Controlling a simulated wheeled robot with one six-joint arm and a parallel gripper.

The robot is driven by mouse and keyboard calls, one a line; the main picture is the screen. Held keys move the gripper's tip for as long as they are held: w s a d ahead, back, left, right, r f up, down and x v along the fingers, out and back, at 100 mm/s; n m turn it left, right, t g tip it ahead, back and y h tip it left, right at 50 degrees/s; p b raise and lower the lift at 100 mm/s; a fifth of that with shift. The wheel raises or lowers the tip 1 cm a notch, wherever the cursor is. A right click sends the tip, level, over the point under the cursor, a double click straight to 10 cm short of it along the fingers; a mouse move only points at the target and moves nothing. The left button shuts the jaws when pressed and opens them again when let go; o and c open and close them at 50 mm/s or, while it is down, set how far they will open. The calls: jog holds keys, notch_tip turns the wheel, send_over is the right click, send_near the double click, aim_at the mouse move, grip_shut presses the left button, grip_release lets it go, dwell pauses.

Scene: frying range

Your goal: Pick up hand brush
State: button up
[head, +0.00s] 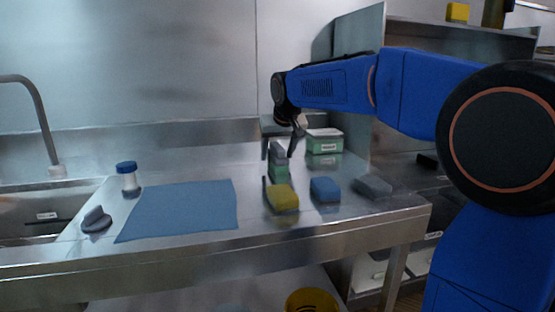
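My gripper (278,156) points down over the steel counter with its two fingers apart. My gripper is far to the right of that one.
A yellow block (282,198), a blue block (325,189) and a grey block (373,187) lie near the front right. A green-and-white box (324,141) stands behind. A blue mat (180,210), blue-capped bottle (128,179), sink and faucet (42,125) are left.

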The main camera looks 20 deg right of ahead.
jog(key=c, duration=1.3)
jog(key=shift+r, duration=0.1)
